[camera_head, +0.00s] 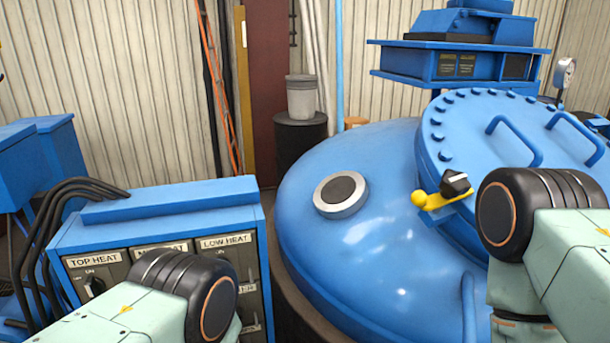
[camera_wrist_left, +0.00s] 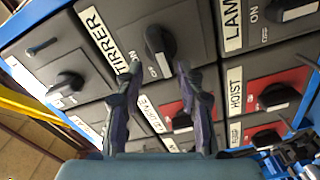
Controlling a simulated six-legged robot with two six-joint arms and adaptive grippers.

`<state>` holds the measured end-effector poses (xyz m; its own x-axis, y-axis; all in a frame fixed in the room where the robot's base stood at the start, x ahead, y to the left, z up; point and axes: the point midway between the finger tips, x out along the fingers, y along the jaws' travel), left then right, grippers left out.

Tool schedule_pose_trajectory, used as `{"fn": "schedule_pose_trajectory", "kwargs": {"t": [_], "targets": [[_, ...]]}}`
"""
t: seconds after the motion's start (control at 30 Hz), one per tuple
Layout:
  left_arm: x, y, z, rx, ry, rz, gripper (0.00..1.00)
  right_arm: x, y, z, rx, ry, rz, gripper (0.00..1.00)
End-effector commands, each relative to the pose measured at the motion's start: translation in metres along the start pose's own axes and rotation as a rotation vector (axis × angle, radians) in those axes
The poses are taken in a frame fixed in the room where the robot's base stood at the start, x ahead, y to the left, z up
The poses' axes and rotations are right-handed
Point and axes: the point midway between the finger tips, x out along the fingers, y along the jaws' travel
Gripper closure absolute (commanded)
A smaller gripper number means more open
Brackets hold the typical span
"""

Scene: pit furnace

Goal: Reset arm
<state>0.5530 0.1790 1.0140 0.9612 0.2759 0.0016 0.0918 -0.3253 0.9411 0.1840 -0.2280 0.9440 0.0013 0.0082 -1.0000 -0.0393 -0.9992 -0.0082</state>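In the left wrist view my left gripper (camera_wrist_left: 159,68) has its two fingers apart with nothing between them. Its tips point at a black control panel, just below a black rotary knob (camera_wrist_left: 160,45) next to a label that reads like "STIRRER". I cannot tell how far the tips are from the panel. In the head view my left arm (camera_head: 165,310) comes in at the bottom left, and its gripper is hidden. My right arm (camera_head: 540,225) is bent at the right side, in front of the furnace, and its gripper is out of view.
The blue control cabinet (camera_head: 165,210) with heat switches stands close to my left arm. The round blue furnace (camera_head: 360,250) fills the middle and right, with a bolted lid (camera_head: 480,130) and a yellow-handled lever (camera_head: 430,200). More knobs, including a "HOIST" one (camera_wrist_left: 278,97), surround my left fingers.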

Motion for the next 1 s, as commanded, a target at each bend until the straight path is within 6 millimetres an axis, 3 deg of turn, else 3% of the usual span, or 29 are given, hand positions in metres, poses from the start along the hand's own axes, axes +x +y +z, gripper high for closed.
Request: {"fn": "schedule_pose_trajectory", "kwargs": {"t": [0.4, 1.0], "targets": [[0.0001, 0.0053, 0.0005, 0.241, 0.001, 0.000, 0.62, 0.0005, 0.0000, -0.0001, 0.000, 0.000, 0.000, 0.19], [0.0009, 0.0045, 0.0020, 0.263, -0.005, -0.001, 0.62, 0.0016, 0.0002, 0.0025, 0.001, -0.005, 0.000, 0.19]]}}
